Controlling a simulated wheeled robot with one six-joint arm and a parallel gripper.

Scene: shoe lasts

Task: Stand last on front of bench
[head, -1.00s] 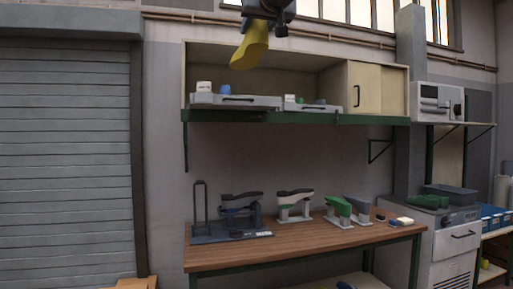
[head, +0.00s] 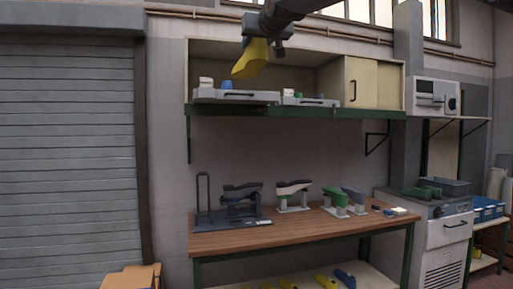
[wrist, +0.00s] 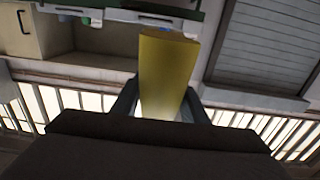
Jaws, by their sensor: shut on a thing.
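A yellow last (head: 251,60) hangs from my gripper (head: 263,40), high up at the top middle of the head view. The last is tilted, its toe pointing down and to the left. In the wrist view the last (wrist: 165,75) sits between the two dark fingers of my gripper (wrist: 158,106), which are shut on it. The bench (head: 245,240) has a brown wooden top and green legs and stands well below the last. The front strip of its top is bare.
Along the back of the bench stand a dark fixture (head: 240,205), a white-and-dark last (head: 293,190), a green last (head: 335,197) and a grey one (head: 354,200). A green-edged shelf (head: 300,111) with grey cases overhangs the bench. Yellow lasts (head: 326,281) lie below.

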